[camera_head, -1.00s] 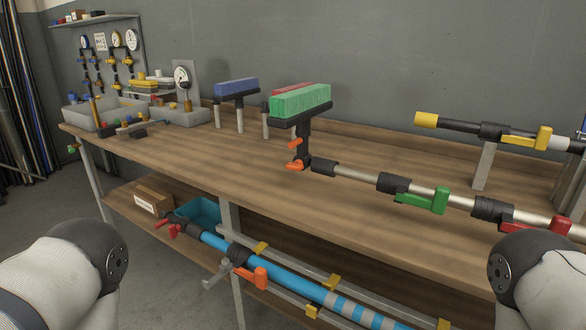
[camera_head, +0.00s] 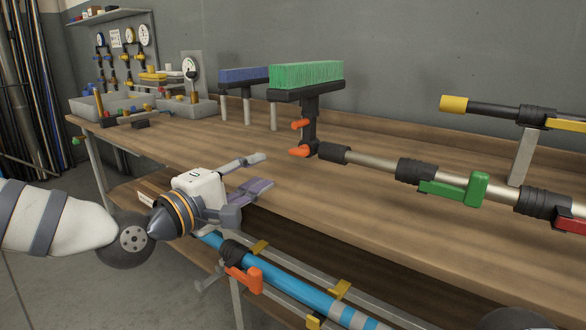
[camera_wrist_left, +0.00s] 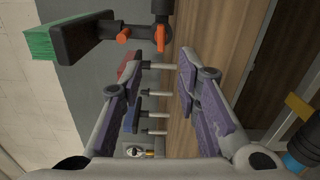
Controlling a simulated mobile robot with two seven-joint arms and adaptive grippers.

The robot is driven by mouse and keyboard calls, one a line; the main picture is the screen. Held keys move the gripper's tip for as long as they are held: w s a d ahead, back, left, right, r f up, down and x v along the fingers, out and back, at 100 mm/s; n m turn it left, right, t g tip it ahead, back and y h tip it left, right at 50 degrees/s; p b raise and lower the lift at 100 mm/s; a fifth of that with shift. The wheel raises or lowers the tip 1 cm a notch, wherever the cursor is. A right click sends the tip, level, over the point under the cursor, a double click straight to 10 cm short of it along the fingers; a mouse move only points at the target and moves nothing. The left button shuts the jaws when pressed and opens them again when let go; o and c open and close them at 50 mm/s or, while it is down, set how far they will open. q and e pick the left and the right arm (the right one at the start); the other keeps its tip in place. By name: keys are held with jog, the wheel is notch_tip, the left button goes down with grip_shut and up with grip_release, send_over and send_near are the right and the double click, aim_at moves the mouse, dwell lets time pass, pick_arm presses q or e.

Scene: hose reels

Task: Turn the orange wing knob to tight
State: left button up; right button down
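Two orange knobs sit on the black joint under the green brush (camera_head: 306,78): an upper one (camera_head: 300,124) and a lower one (camera_head: 300,151). Both also show in the left wrist view, one to the left (camera_wrist_left: 123,36) and one at top centre (camera_wrist_left: 160,38). I cannot tell for sure which is the wing knob. My left gripper (camera_head: 264,170) is over the bench's front edge, left of and nearer than the knobs. Its purple-padded fingers are spread and empty in the left wrist view (camera_wrist_left: 160,68). The right gripper is out of view.
A pole with a green lever (camera_head: 458,190) runs right from the joint. A blue brush (camera_head: 243,75) stands behind on posts. A blue pole (camera_head: 280,284) with an orange lever (camera_head: 244,280) lies below the bench top. Bare wood (camera_head: 390,225) lies in front of the pole.

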aim_at(296, 154)
pick_arm(q)
jog(key=x, duration=1.1)
jog(key=shift+d+b, duration=0.15)
jog(key=shift+b, duration=0.25)
grip_shut()
